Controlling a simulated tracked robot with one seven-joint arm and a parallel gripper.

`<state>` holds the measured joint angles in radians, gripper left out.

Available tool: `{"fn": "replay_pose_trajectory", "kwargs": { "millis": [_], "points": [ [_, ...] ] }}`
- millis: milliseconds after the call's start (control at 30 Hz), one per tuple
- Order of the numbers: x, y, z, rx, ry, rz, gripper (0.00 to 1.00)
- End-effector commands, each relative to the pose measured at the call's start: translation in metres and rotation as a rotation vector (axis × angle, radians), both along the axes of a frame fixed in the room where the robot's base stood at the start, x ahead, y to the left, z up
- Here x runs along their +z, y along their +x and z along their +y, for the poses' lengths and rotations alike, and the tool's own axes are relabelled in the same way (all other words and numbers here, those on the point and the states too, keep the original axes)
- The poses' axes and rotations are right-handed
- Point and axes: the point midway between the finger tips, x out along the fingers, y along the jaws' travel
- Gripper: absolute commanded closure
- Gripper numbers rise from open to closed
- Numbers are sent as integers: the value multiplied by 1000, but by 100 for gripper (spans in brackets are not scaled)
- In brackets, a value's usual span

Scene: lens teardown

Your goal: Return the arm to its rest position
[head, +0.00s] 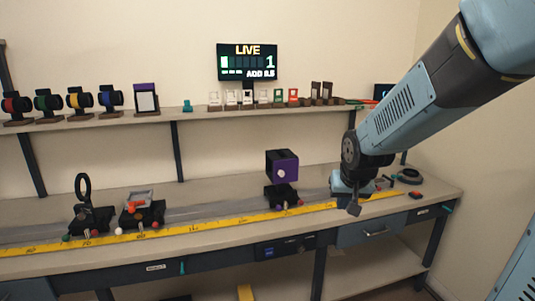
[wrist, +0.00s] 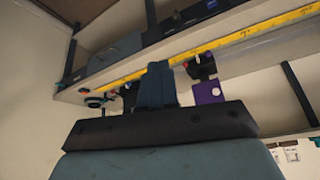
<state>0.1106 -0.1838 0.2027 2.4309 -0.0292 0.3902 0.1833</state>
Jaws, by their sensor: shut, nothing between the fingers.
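My gripper (head: 354,208) hangs from my blue-grey arm over the right part of the workbench (head: 225,238) in the head view. Its fingers point down, near the end of the yellow ruler. In the wrist view my gripper (wrist: 160,66) shows its two fingers together, with nothing between them. The purple box on a black mount (head: 282,166) stands to the left of my gripper, apart from it. The purple box also shows in the wrist view (wrist: 207,93).
A yellow ruler (head: 195,228) runs along the bench. A ring holder (head: 83,190) and a carriage with a framed piece (head: 140,212) stand at left. Small tools and a dark ring (head: 409,177) lie right of my gripper. A shelf (head: 205,113) holds several lenses and parts below a display (head: 247,62).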

Motion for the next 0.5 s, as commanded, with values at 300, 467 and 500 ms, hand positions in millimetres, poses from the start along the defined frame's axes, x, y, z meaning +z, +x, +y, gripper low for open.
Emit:
{"fn": "replay_pose_trajectory", "kwargs": {
  "millis": [300, 467, 500],
  "points": [
    [57, -71, -18, 10, -40, -3, 100],
    [78, -110, -25, 20, -44, 0, 100],
    [83, -120, -27, 22, -44, 1, 100]
  ]
}}
